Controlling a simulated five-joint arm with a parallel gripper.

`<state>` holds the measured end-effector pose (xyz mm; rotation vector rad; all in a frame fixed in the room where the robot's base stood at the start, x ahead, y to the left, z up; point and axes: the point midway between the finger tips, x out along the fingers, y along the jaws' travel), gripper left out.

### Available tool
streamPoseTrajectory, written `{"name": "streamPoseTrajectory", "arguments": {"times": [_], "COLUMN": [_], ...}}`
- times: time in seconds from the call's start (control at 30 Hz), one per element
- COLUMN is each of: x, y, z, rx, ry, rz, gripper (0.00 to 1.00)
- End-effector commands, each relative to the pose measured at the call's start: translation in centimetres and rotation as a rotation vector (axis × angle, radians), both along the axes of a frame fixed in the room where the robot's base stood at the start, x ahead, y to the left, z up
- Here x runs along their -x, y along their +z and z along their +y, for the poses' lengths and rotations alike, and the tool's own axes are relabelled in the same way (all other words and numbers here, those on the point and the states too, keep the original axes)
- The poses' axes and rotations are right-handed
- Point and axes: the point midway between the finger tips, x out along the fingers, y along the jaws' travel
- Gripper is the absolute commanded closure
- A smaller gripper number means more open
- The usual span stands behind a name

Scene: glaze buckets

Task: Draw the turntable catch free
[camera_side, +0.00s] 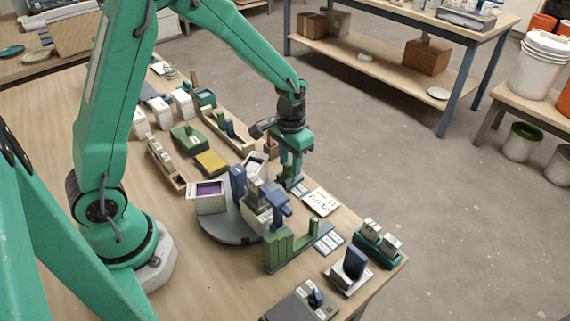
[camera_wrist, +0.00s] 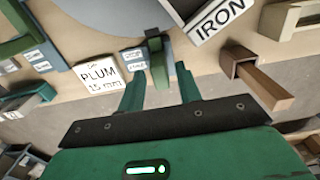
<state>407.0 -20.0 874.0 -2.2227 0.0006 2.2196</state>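The turntable (camera_side: 222,232) is a grey disc on the bench, carrying several containers; part of it also shows at the top of the wrist view (camera_wrist: 110,14). A small grey-and-green upright piece (camera_wrist: 157,58), which looks like the catch, stands beside the turntable's edge. In the side view its grey base (camera_side: 297,188) shows below my gripper (camera_side: 291,177). In the wrist view my gripper (camera_wrist: 160,72) has its two green fingers apart, one on each side of the piece, with gaps visible. My fingers partly hide the piece in the side view.
A white PLUM 15 mm card (camera_wrist: 99,76) lies left of the catch in the wrist view, and an IRON card (camera_wrist: 221,20) is at upper right. A brown wooden block (camera_wrist: 258,80) is at right.

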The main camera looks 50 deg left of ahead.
Motion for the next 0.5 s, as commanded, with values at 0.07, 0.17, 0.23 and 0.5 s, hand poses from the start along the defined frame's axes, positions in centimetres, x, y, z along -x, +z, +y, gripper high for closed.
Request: {"name": "streamPoseTrajectory", "arguments": {"times": [0.07, 0.17, 0.23, 0.5], "x": [0.0, 0.0, 0.0, 0.0], "y": [0.0, 0.2, 0.6, 2.8], "z": [0.0, 0.0, 0.0, 0.0], "rx": [0.0, 0.0, 0.0, 0.0], "ry": [0.0, 0.0, 0.0, 0.0], "rz": [0.001, 0.0, -0.001, 0.0], "gripper": [0.66, 0.66, 0.66, 0.66]}}
